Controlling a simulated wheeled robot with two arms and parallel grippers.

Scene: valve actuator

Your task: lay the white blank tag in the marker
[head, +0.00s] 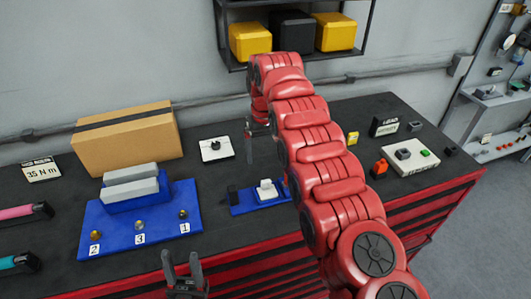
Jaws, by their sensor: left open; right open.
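I cannot single out the white blank tag for certain. A flat white plate (217,149) with a small dark piece on it lies on the bench behind the blue fixture. My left gripper (184,270) is open and empty at the bench's front edge. My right arm hides part of the bench middle.
A blue fixture (243,209) holds a white block (267,189). A larger blue stand (120,238) with grey bars and numbered pegs sits left, before a cardboard box (128,145). A red piece (380,167) and yellow piece (353,138) stand right of my arm.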

